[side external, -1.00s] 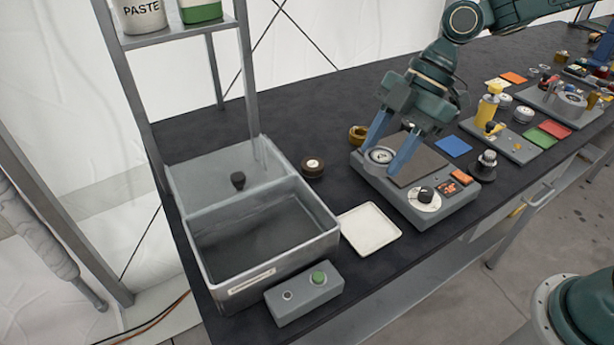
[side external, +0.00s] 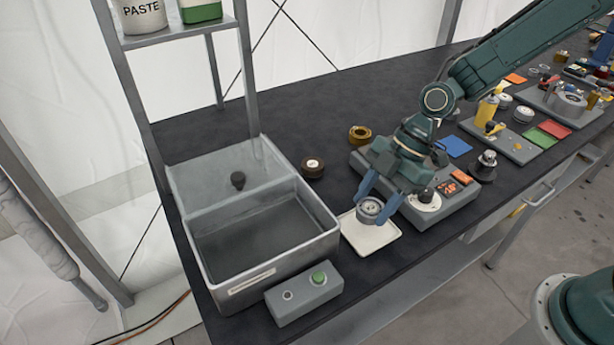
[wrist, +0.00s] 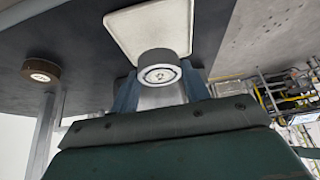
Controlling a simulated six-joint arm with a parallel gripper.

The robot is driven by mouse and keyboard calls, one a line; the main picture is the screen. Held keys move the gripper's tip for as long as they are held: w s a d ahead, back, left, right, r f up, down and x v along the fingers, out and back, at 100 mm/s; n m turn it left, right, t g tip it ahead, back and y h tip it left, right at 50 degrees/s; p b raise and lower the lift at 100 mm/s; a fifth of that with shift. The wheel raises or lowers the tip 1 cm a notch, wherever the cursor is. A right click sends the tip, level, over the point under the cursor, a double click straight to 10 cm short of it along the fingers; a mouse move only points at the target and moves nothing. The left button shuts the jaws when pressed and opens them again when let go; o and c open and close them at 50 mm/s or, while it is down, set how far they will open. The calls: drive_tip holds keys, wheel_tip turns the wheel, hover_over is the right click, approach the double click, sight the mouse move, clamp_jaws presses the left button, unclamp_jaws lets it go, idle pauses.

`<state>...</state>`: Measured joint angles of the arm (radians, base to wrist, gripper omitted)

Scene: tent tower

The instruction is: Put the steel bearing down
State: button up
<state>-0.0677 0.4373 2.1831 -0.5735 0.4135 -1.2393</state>
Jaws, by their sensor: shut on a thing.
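The steel bearing (side external: 370,209) is a short grey ring-shaped cylinder. My gripper (side external: 374,206) is shut on it, with one blue finger on each side. In the side external view they are over the white square tray (side external: 368,240), in front of the grey hotplate-like unit. In the wrist view the bearing (wrist: 161,74) sits between the fingers, with the tray (wrist: 122,27) behind it. I cannot tell for certain whether the bearing touches the tray; it appears a little above it.
A metal two-part basin (side external: 262,280) stands left of the tray, with a grey button box (side external: 303,295) in front. The grey unit with a dial (side external: 460,192) is close on the right.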

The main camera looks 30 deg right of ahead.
sight(380, 203)
drive_tip(key=shift+f, duration=1.85)
drive_tip(key=shift+f, duration=0.1)
drive_tip(key=o, duration=1.2)
drive_tip(key=v, duration=1.2)
drive_tip(key=shift+r, duration=0.2)
